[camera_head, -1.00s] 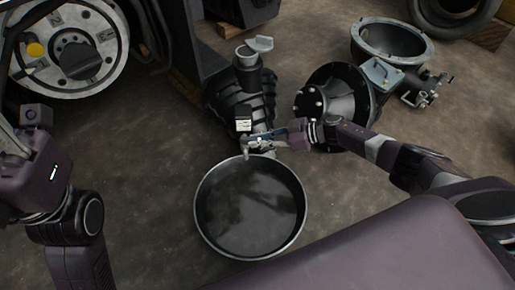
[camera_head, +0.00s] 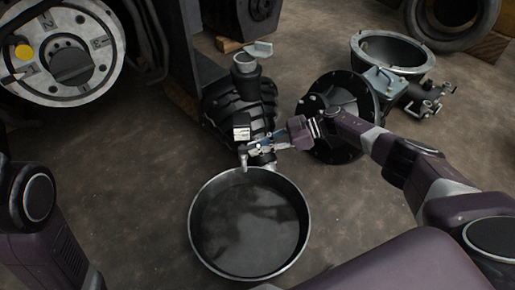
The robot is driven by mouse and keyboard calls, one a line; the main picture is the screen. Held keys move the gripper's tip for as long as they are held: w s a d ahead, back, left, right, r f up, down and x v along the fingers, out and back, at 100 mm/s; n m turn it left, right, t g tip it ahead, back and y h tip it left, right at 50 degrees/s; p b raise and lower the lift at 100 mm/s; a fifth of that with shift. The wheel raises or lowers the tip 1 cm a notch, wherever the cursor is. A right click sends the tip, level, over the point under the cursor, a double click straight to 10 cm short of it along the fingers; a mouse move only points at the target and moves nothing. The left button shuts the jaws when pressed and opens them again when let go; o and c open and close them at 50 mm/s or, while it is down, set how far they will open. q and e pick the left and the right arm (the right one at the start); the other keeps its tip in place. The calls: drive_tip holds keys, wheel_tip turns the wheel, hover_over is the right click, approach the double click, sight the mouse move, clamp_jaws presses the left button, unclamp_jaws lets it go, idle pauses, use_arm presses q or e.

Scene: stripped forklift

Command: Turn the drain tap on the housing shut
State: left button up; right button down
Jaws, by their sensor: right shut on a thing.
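The drain tap (camera_head: 243,160) is a small metal spout low on the front of the dark ribbed housing (camera_head: 228,104). It hangs over the far rim of the round drain pan (camera_head: 195,240), which holds dark liquid. My right gripper (camera_head: 262,144) comes in from the right and is shut on the tap's handle, beside a small pale block on the housing. The fingers hide most of the handle, so its angle is unclear. My left arm shows at the lower left, but its gripper is not in the picture.
A black flanged part (camera_head: 335,150) lies just right of the housing, close behind my right arm. A grey open bell housing (camera_head: 390,52) stands further back right. A large wheel hub (camera_head: 62,58) is at the upper left. The floor left of the pan is clear.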

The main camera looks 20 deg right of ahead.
drive_tip(key=shift+w+a, duration=0.1)
drive_tip(key=c, duration=1.9)
unclamp_jaws()
drive_tip(key=shift+c, duration=0.2)
drive_tip(key=v, duration=1.2)
